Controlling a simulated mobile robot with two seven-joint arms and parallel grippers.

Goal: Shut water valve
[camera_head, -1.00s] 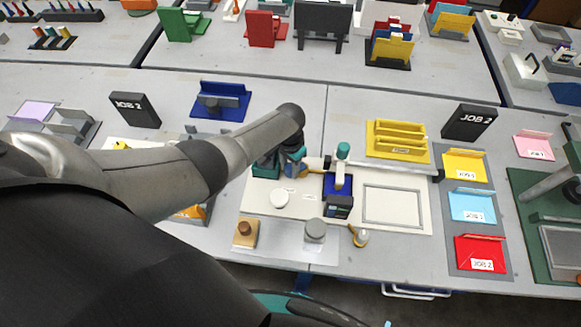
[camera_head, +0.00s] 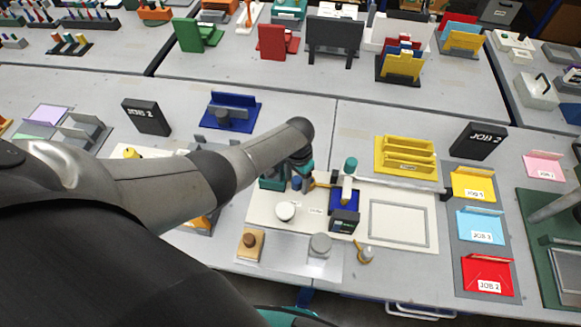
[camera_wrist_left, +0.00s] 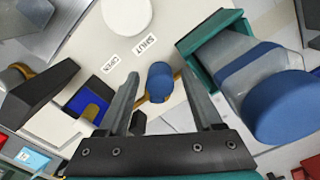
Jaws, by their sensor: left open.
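The water valve has a blue round-ended handle (camera_wrist_left: 160,75) on a brass-coloured part, beside a cream board. Two printed labels, SHUT (camera_wrist_left: 132,45) and OPEN (camera_wrist_left: 112,65), lie on the board up and left of the handle in the left wrist view. My left gripper (camera_wrist_left: 159,76) is open; its two fingers appear on either side of the blue handle. Whether they touch it I cannot tell. In the head view the brass part (camera_head: 319,184) shows just right of my left gripper, which is mostly hidden by my arm. My right gripper is not in view.
A clear bottle with a blue cap (camera_wrist_left: 284,107) stands in a teal holder close by my right-hand finger. A white disc (camera_head: 285,211), a dark-blue plotter unit (camera_head: 344,221) and a framed sheet area (camera_head: 398,223) share the board. A yellow rack (camera_head: 405,155) stands behind.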

